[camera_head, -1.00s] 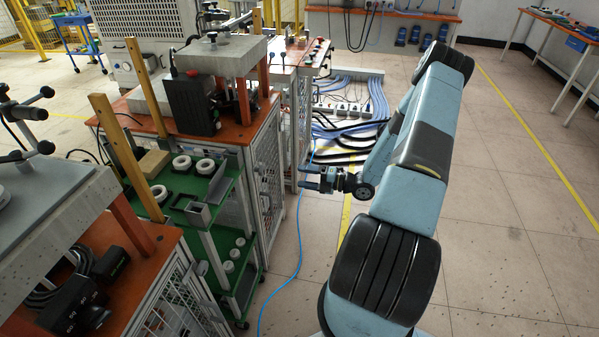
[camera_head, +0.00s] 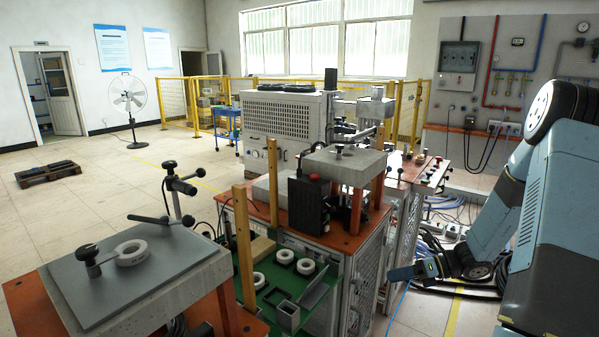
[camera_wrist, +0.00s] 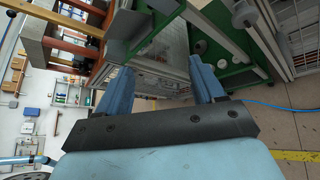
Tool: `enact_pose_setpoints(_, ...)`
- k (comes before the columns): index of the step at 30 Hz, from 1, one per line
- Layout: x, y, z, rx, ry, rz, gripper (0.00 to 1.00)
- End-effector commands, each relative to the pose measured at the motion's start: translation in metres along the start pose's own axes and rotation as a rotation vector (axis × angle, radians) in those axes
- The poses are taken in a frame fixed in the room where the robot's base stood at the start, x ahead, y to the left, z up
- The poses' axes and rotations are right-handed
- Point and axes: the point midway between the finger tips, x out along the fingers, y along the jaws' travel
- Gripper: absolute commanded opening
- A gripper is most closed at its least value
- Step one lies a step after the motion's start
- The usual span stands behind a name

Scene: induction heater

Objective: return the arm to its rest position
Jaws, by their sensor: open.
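My arm (camera_head: 545,190) stands at the right of the head view, folded, with its forearm sloping down to the left. My gripper (camera_head: 396,273) is at its low end, pointing left, beside the right side of the orange-topped machine bench. In the wrist view my gripper (camera_wrist: 163,82) has its two blue fingers wide apart with nothing between them. Beyond them are the green cart shelf (camera_wrist: 222,38) and a mesh side panel. In the head view, the gap between the fingers cannot be made out.
The green tray (camera_head: 268,298) holds several white rings near the benches. Another white ring (camera_head: 131,252) lies on the grey plate (camera_head: 165,275) at left front. Cables (camera_head: 455,215) run on the floor behind my gripper. A wall panel (camera_head: 458,68) stands at the back right. Open floor is at left.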

Motion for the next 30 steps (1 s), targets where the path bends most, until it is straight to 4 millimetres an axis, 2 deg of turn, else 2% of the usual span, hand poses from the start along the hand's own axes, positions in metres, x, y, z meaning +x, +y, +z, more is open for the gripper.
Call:
enact_pose_setpoints(1, 0.0, 0.012, 0.006, -0.063, 0.042, -0.008, 0.68)
enact_pose_setpoints(12, -0.006, 0.091, 0.028, -0.528, 0.336, -0.029, 0.68)
enact_pose_setpoints(30, -0.028, 0.215, 0.042, -1.271, 0.792, 0.003, 0.68)
